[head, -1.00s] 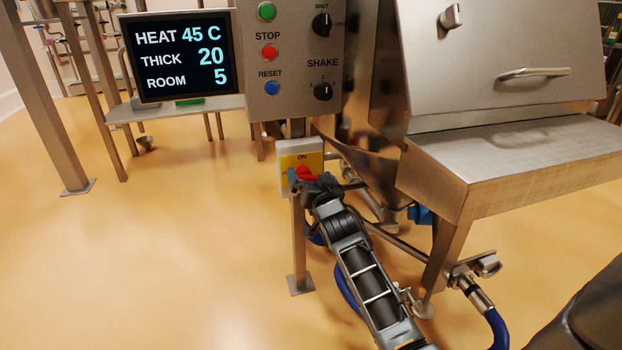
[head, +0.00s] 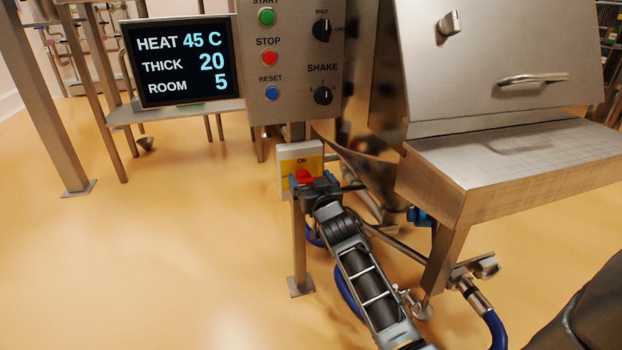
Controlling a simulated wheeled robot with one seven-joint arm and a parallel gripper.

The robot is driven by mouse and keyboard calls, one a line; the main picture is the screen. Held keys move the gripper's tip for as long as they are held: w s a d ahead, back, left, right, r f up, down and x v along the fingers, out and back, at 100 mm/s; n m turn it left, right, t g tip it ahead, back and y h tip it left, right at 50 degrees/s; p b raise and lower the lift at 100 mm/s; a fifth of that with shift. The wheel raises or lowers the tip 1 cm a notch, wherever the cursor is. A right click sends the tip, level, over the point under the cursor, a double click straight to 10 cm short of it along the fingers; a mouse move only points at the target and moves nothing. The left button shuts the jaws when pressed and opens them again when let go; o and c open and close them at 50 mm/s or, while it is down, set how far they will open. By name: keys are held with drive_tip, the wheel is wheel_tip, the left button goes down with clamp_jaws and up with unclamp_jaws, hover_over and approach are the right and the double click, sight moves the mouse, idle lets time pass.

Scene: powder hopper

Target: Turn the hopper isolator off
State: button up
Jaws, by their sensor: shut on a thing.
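The isolator (head: 287,157) is a pale box with a yellow plate marked ON and a red rotary handle (head: 304,175). It sits on a post below the button panel. My gripper (head: 306,184) is at the front of the box, shut on the red handle. The fingers cover the lower part of the plate, and only the top of the handle shows. The exact angle of the handle is hard to tell.
The control panel (head: 290,58) with buttons and knobs is above the isolator. A screen (head: 182,60) stands to its left. The steel hopper (head: 500,60) and its ledge (head: 520,155) are close on the right. Blue hoses (head: 345,290) run below. The floor at left is clear.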

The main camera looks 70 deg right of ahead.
drive_tip(key=shift+n, duration=0.4)
drive_tip(key=o, duration=0.7)
drive_tip(key=v, duration=0.7)
drive_tip(key=shift+s+a+b, duration=0.25)
drive_tip(key=shift+a+b, duration=0.05)
drive_tip(key=shift+b, duration=0.05)
